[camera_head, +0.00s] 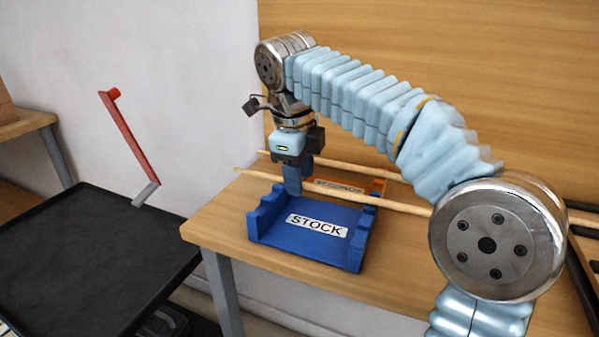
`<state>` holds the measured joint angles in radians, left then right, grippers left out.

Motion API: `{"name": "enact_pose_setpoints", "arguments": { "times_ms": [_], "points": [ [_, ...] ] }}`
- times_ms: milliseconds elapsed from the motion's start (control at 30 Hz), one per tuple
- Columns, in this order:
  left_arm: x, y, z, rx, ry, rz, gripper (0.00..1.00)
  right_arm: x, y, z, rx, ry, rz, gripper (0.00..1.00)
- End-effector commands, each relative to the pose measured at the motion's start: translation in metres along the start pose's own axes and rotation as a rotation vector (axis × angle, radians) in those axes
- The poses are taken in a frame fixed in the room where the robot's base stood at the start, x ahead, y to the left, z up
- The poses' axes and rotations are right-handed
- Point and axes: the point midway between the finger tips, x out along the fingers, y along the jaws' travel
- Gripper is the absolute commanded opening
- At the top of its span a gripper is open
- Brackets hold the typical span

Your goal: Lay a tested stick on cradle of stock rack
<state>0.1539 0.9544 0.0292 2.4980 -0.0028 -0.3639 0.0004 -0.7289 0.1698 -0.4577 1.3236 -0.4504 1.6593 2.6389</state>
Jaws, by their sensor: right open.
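The blue stock rack (315,245), labelled STOCK, stands on the wooden table with its cradle notches along both sides. A pale wooden stick (395,206) lies across the rack's rear notches or just above them; I cannot tell which. Its left end sticks out past the rack, and its right part passes behind my arm. My right gripper (292,185) points down at the rack's rear left, open, with its fingers at this stick. The near finger hides part of the stick. My left gripper is not in view.
An orange rack (378,187) labelled SECONDS stands behind the stock rack, with another stick (335,165) across it.

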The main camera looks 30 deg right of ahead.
Motion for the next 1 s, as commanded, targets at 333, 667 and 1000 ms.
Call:
{"name": "enact_pose_setpoints", "arguments": {
  "times_ms": [333, 667, 1000],
  "points": [
    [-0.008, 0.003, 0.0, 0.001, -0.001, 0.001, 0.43, -0.033, -0.001, 0.001, -0.001, -0.002, -0.002, 0.45],
    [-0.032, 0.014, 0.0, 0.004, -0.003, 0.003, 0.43, -0.115, -0.001, 0.001, 0.0, -0.001, -0.001, 0.45],
    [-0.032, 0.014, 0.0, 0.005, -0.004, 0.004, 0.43, -0.138, 0.0, 0.0, 0.0, 0.0, -0.001, 0.45]
  ]
}}
